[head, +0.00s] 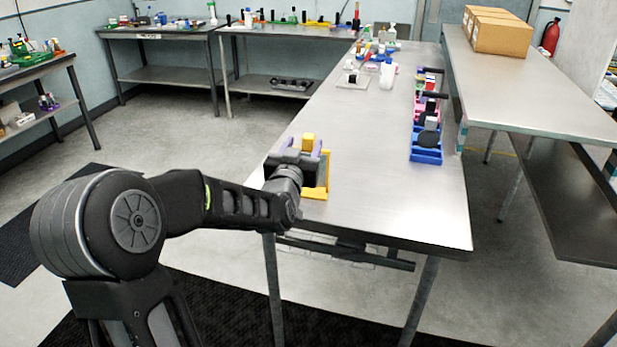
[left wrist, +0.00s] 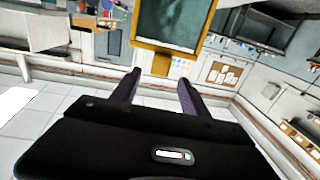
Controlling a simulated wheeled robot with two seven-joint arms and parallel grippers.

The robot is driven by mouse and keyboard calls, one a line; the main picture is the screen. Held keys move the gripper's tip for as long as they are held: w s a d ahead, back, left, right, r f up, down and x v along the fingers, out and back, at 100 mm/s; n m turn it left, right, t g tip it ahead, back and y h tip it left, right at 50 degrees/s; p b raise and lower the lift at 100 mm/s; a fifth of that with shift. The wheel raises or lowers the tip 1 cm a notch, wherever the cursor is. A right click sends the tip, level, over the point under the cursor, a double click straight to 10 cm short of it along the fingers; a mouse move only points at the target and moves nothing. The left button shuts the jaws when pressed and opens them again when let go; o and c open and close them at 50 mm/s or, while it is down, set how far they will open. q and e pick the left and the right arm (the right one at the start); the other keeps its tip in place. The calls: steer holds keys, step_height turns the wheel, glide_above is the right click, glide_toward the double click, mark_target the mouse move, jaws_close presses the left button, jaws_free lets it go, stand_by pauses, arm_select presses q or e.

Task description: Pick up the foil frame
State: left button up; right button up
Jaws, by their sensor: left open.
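The foil frame, a yellow frame (head: 326,176), is at the near left edge of the long metal table, partly hidden behind my left gripper (head: 305,148). A yellow tab shows between the purple fingers in the head view. In the left wrist view the frame (left wrist: 165,67) is ahead at the top, with a dark greenish panel inside its yellow border. Its lower tab lies beyond and between the two spread fingers (left wrist: 157,90). The left gripper is open; contact with the frame cannot be made out. My right gripper is not in view.
The long metal table (head: 390,200) has clear room right of the frame. A row of blue and pink bins (head: 427,154) stands along its right edge. A white bottle (head: 387,75) and small items stand farther back. A shelf with cardboard boxes (head: 500,35) is at the right.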

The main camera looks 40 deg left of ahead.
mark_target(307, 140)
arm_select(q)
steer(key=p+x, duration=0.2)
steer(key=x, duration=0.2)
steer(key=shift+w, duration=0.3)
steer(key=shift+w+a+f, duration=0.1)
steer(key=shift+w+a, duration=0.1)
steer(key=shift+w, duration=0.15)
steer(key=shift+c, duration=0.4)
jaws_close()
stand_by(1.0)
